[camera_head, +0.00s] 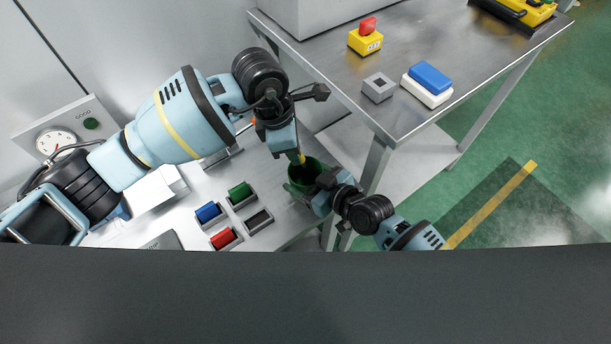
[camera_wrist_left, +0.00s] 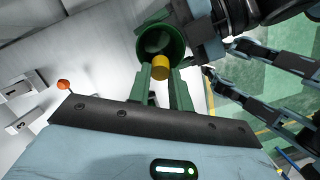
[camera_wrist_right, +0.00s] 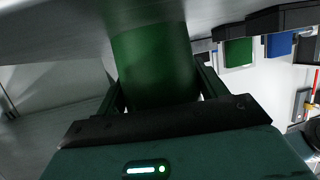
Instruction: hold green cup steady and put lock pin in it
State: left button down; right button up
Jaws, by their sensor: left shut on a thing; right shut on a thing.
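The green cup (camera_head: 292,187) stands near the right end of the workbench, its dark opening facing up. My right gripper (camera_head: 318,190) is shut on the cup's side; in the right wrist view the cup's green wall (camera_wrist_right: 155,65) fills the space between the fingers. My left gripper (camera_head: 299,152) is above the cup, shut on the yellow lock pin (camera_head: 301,158). In the left wrist view the pin's yellow end (camera_wrist_left: 160,69) shows between the fingertips, at the near rim of the cup (camera_wrist_left: 150,25). Whether the pin's tip is below the rim cannot be told.
Blue (camera_head: 207,212), green (camera_head: 239,192) and red (camera_head: 223,238) blocks sit in holders left of the cup, beside an empty-looking dark holder (camera_head: 259,221). A metal table (camera_head: 400,100) behind carries a red-and-yellow stop button (camera_head: 366,41) and a blue-and-white box (camera_head: 428,84).

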pick_arm(q)
jog(key=shift+a+x, duration=0.25)
jog(key=shift+x, duration=0.8)
jog(key=shift+a+x, duration=0.2)
jog(key=shift+x, duration=0.85)
jog(key=shift+s+f, duration=0.1)
jog(key=c, duration=1.2)
grip_release()
jog(key=v, duration=1.2)
